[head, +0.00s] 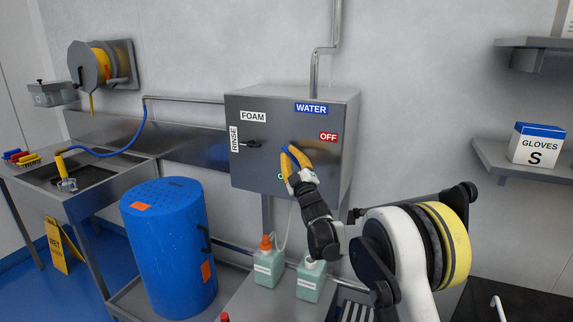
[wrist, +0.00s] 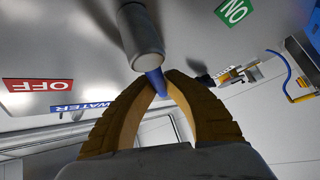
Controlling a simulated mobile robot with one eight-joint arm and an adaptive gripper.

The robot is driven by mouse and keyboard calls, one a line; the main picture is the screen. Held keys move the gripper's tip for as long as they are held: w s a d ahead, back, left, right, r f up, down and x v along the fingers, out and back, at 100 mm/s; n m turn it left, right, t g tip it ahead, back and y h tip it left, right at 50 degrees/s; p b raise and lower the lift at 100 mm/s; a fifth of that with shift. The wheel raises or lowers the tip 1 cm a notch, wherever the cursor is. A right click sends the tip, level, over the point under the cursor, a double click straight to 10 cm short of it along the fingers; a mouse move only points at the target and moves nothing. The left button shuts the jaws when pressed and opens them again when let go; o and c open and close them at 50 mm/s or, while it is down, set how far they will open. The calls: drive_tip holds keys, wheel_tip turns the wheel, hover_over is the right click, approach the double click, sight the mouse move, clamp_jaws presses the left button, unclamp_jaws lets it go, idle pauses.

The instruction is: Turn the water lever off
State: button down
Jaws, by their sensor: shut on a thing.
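The water lever (wrist: 155,82) is blue with a grey round hub and stands out from the front of a grey control box (head: 270,112). My gripper (head: 290,158) has yellow-orange fingers, which are shut on the blue lever just beyond the hub. In the wrist view, the fingertips (wrist: 157,78) meet around the blue part. The red OFF label (head: 328,137) is up and right of my gripper, under the blue WATER label (head: 311,108). A green ON label (wrist: 233,11) shows in the wrist view; in the head view my gripper mostly hides it. The lever's exact angle is hard to tell.
A black knob (head: 252,144) sits beside the RINSE label on the box. Below stand two green bottles (head: 269,264). A blue drum (head: 170,250) is at left, near a sink (head: 75,175). A glove box (head: 536,145) sits on a right shelf.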

drive_tip(key=m+t+h, duration=0.1)
drive_tip(key=m, duration=0.1)
drive_tip(key=d+r+m+t+h, duration=0.1)
drive_tip(key=m, duration=0.1)
drive_tip(key=d+m+t+h+b, duration=0.1)
drive_tip(key=m, duration=0.1)
drive_tip(key=shift+s+d+r+t, duration=0.15)
drive_tip(key=shift+s+r+t, duration=0.25)
drive_tip(key=m+h, duration=0.1)
drive_tip(key=d+m+t+h, duration=0.1)
drive_tip(key=m, duration=0.1)
drive_tip(key=m+h, duration=0.2)
drive_tip(key=shift+s+d+r, duration=0.25)
drive_tip(key=shift+s+d+r+m+t+h, duration=0.15)
drive_tip(key=shift+d+m+h, duration=0.1)
drive_tip(key=shift+m+h, duration=0.65)
drive_tip(key=shift+s+d+f+m+t+h, duration=0.1)
drive_tip(key=shift+d+m+h, duration=0.2)
drive_tip(key=shift+m+h, duration=0.6)
drive_tip(key=shift+s+d+r+m+t+h, duration=0.15)
drive_tip(key=shift+d+m+h, duration=0.1)
drive_tip(key=shift+m+h, duration=0.6)
drive_tip(key=shift+w+d+m, duration=0.1)
drive_tip(key=shift+m, duration=0.15)
drive_tip(key=c, duration=1.4)
unclamp_jaws()
drive_tip(key=shift+d, duration=0.1)
drive_tip(key=shift+f, duration=0.1)
